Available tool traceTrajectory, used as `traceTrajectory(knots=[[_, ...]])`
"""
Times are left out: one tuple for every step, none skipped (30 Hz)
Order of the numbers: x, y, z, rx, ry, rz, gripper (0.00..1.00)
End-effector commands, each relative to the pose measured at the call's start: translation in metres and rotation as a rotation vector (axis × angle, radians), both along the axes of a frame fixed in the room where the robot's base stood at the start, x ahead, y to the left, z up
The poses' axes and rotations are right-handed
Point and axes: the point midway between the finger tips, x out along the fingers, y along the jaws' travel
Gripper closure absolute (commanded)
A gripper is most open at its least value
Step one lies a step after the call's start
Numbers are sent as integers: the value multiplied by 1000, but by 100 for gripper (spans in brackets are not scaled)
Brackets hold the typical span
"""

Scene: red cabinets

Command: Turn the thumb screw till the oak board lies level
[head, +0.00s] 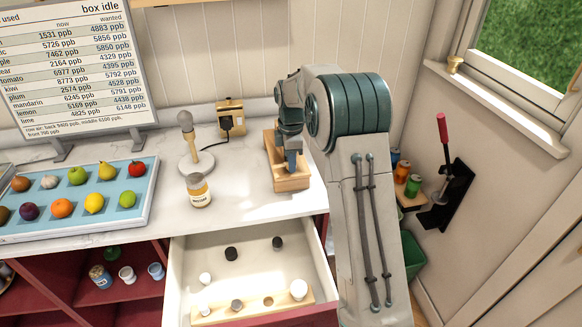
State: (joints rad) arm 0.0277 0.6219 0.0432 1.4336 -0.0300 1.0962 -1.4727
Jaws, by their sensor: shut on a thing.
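The oak board (292,184) is a pale wooden piece on the white counter, right of the middle, near the counter's right end. A taller wooden part (271,150) rises along its left side. My gripper (291,167) points down over the board, with its fingertips close to the wood. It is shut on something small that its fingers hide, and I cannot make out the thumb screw. My arm covers the area to the right of the board. From this angle I cannot tell whether the board lies level or tilted.
A jar (198,190) and a lamp-like stand (189,145) stand left of the board. An open drawer (322,258) juts out below. A blue fruit tray (146,205) lies far left.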

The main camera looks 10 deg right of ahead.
Motion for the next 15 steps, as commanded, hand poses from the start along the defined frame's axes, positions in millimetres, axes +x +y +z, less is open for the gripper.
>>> traceTrajectory(knots=[[0,-1,2,2,-2,54,97],[0,0,2,3,-2,90,97],[0,0,2,2,-2,135,97],[0,0,2,2,-2,164,97],[0,-1,2,3,-2,189,97],[0,0,2,3,-2,216,97],[0,0,2,3,-2,229,97],[0,0,2,3,-2,241,97],[0,0,2,2,-2,254,97],[1,0,2,2,-2,267,97],[1,0,2,3,-1,287,97],[1,0,3,3,-1,322,97],[0,0,3,4,-2,355,97],[0,0,4,4,-1,392,97],[1,0,4,4,-2,444,97]])
